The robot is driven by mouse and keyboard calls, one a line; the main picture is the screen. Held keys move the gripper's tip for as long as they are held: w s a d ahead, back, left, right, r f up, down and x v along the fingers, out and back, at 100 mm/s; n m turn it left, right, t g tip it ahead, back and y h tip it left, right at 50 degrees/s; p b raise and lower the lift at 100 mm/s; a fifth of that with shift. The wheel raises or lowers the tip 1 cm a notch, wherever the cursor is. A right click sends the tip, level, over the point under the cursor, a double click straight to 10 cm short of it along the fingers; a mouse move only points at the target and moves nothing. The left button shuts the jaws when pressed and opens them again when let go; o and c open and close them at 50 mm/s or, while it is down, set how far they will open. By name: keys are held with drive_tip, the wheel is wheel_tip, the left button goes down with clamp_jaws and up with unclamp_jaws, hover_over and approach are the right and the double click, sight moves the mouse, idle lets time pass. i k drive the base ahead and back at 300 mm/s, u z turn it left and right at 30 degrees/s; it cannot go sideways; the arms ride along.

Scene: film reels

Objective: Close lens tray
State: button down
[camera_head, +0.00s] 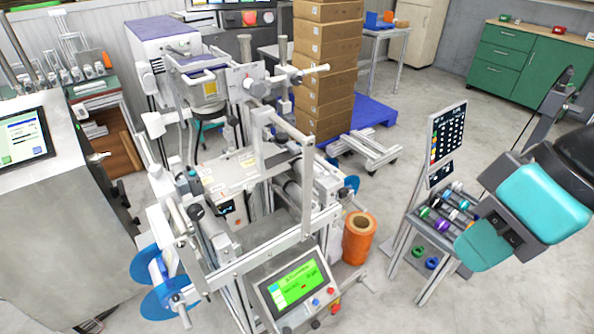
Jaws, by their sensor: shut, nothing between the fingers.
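I cannot pick out the lens tray for certain. A small tray-like part with a pale blue edge (199,76) juts from the upper part of the grey machine (307,190); whether it is the lens tray, and how far it stands open, I cannot tell. My arm, with teal and black links, enters from the right edge. Slim dark parts at the upper right look like my gripper (560,97); it is shut and empty, raised over the floor at the right, well apart from the machine.
A stand with a chart (447,135) and a rack of coloured rolls (450,208) is between the machine and my arm. An orange roll (359,238) is beside the machine. Floor is open at the right rear.

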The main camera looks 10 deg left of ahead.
sight(291, 146)
drive_tip(key=k, duration=0.1)
drive_tip(key=u, duration=1.3)
drive_tip(key=i, duration=1)
drive_tip(key=z, duration=0.05)
